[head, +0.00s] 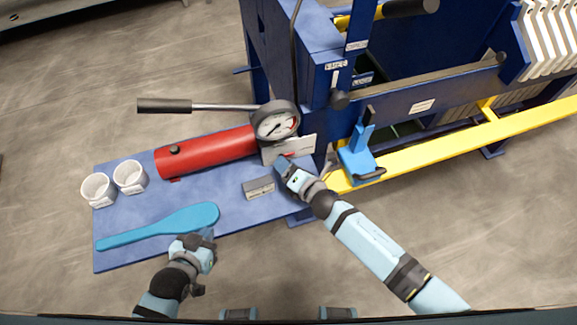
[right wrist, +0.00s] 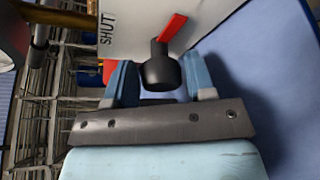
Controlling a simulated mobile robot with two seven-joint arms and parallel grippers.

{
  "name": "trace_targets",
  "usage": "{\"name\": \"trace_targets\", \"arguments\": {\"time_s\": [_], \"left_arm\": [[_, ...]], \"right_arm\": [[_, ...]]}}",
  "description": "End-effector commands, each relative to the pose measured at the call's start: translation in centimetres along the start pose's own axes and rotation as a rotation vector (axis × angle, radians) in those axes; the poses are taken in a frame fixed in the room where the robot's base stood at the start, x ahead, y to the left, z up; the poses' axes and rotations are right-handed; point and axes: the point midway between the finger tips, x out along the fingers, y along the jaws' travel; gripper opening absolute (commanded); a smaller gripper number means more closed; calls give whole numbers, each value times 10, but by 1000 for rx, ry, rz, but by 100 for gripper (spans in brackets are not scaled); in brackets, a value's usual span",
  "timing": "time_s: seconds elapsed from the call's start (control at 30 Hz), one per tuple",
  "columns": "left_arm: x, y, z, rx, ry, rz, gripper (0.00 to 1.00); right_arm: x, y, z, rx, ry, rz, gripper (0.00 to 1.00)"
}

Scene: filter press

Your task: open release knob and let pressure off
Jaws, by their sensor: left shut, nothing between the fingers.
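In the right wrist view, the release knob (right wrist: 162,70) is dark with a red pointer (right wrist: 173,30) slanting up to the right. It stands in front of a pale plate (right wrist: 140,22) lettered SHUT on its left. My right gripper (right wrist: 160,85) has one finger on each side of the knob; whether they touch it is unclear. In the head view, my right gripper (head: 282,162) is at the label plate (head: 300,146) below the pressure gauge (head: 275,123), hiding the knob. The gauge's dark needle is too small to read. My left gripper (head: 208,234) is shut and empty by the blue paddle.
The blue shelf (head: 120,254) carries a red cylinder (head: 208,152) with a long lever (head: 190,106), two white cups (head: 98,189) (head: 130,177), a blue paddle (head: 165,225) and a grey block (head: 258,187). The blue press frame (head: 300,50) and yellow rail (head: 450,145) stand to the right.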

Motion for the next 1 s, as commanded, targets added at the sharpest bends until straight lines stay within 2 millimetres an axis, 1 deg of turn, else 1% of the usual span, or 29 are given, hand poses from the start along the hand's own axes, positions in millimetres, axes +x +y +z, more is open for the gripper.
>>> {"name": "trace_targets", "arguments": {"time_s": [0.13,0.23,0.37,0.5,0.6,0.7,0.83,1.0], "left_arm": [[0,0,1,0,0,0,0],[1,0,2,0,0,0,0],[3,0,4,0,-1,0,0],[5,0,8,-1,-2,1,0],[6,1,10,-2,-4,3,0],[8,2,12,-2,-5,6,0],[9,3,13,-1,-4,8,0],[9,3,11,0,-1,9,0]], "right_arm": [[-7,-1,-1,-1,1,-1,50],[-22,-2,-1,-3,2,-1,50],[-50,-3,-2,-1,2,-2,50],[-83,-2,-2,-1,2,-2,50],[-104,-2,-2,-1,2,-1,50],[-120,-2,-1,1,2,-1,50],[-132,-1,0,1,1,0,50],[-138,0,0,0,0,0,50]]}}
